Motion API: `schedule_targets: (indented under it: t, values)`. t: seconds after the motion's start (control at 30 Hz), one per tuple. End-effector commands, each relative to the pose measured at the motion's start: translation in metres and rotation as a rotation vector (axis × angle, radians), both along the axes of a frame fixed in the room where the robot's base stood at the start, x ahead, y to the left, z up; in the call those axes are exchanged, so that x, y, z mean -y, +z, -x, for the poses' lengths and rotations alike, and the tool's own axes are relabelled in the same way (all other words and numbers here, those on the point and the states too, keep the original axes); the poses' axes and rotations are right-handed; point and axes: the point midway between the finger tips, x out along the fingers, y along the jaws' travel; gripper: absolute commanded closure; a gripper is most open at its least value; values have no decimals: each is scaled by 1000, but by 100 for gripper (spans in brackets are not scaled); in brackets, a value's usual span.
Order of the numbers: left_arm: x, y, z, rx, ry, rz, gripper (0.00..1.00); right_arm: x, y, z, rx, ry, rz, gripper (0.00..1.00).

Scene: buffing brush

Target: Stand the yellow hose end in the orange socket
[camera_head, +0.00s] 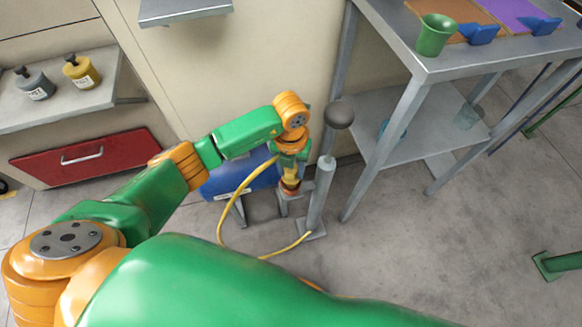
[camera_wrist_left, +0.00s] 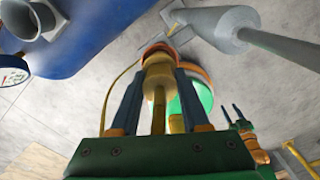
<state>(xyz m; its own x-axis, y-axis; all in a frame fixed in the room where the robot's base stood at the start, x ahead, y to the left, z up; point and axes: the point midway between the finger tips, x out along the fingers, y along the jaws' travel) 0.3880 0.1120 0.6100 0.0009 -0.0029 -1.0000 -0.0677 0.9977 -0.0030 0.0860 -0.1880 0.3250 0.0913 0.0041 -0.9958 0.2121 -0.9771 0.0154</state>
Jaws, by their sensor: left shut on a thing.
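My left gripper (camera_head: 291,170) points down and is shut on the yellow hose end (camera_wrist_left: 158,75), which sits between its dark blue fingers in the left wrist view. The orange socket (camera_head: 290,188) is directly below the fingers, by a grey stand; its orange rim (camera_wrist_left: 158,48) shows at the hose end's far tip. The hose end looks lined up with it; I cannot tell how deep it is. The yellow hose (camera_head: 222,215) loops left and down to the floor. Two dark prongs (camera_wrist_left: 231,114) at lower right, perhaps my right gripper, are too small to read.
A blue tank (camera_head: 240,180) lies behind left. A grey table (camera_head: 405,55) with a green cup (camera_head: 435,35) is at right.

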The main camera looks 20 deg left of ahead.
Motion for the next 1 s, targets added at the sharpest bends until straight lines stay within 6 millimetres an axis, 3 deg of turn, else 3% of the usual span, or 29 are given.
schedule_targets:
  t: [0.2, 0.43, 0.47, 0.6, 0.87, 1.0]
  values:
    - [0, -13, 0, 0, 0, -1, 100, 0, -11, 0, 0, 0, 0, 50]
    - [0, -13, 0, 0, 0, 0, 100, 0, -10, 0, 0, 1, 0, 50]
    - [0, -13, 0, 0, 0, 0, 52, 0, -10, 0, 0, 1, 0, 50]
    - [0, -13, 0, 0, 0, 0, 19, 0, -10, 0, 0, 1, 1, 50]
    - [0, -12, 0, 0, 0, 0, 19, 1, -10, 0, 0, 1, 1, 50]
    - [0, 11, -1, 4, 0, 0, 19, 1, -4, 0, 0, 1, 1, 50]
